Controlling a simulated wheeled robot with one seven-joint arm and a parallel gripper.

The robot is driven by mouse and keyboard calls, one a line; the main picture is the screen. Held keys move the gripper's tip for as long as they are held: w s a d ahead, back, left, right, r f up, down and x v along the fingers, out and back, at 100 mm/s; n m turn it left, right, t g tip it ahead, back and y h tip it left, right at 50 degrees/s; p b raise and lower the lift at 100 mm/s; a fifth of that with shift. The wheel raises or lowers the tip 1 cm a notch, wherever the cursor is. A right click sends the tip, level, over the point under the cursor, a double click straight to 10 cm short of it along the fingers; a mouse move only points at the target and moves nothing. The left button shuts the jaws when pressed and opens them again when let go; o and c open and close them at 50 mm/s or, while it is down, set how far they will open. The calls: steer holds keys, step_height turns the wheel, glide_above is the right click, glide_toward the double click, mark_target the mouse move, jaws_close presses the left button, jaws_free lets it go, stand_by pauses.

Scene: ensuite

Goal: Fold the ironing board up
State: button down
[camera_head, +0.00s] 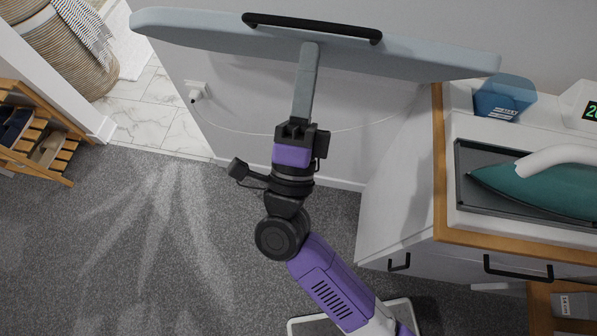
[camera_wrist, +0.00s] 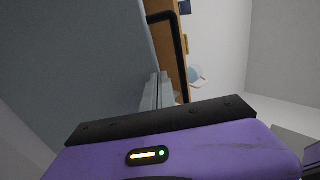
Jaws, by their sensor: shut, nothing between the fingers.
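The ironing board (camera_head: 200,28) is a long grey-blue panel across the top of the head view, in front of the wall. A black bar handle (camera_head: 312,27) is fixed along it. In the wrist view the board (camera_wrist: 75,60) fills the left side and the handle (camera_wrist: 178,40) shows at the top. My gripper (camera_head: 309,50) is shut and empty, its long grey fingers reaching to the board's near edge, below the handle. The fingers also show in the wrist view (camera_wrist: 158,84). I cannot tell whether they touch the board. The board's mount is hidden.
A wood-edged cabinet (camera_head: 438,170) stands at right, with a teal iron (camera_head: 535,190) in a tray and a blue container (camera_head: 503,98). A slatted rack (camera_head: 45,150) and woven basket (camera_head: 65,50) are at left. Carpet (camera_head: 130,240) is clear at left.

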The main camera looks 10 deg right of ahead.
steer(key=p+x, duration=0.1)
steer(key=x, duration=0.2)
steer(key=p+x, duration=0.1)
steer(key=x, duration=0.2)
steer(key=p+x, duration=0.2)
steer(key=x, duration=0.1)
steer(key=shift+s+r, duration=0.25)
steer(key=shift+r, duration=0.15)
steer(key=w+d+r, duration=0.2)
steer(key=w, duration=0.4)
steer(key=w+d+r, duration=0.2)
steer(key=w, duration=0.4)
steer(key=shift+d+r, duration=0.2)
steer(key=shift+s, duration=0.1)
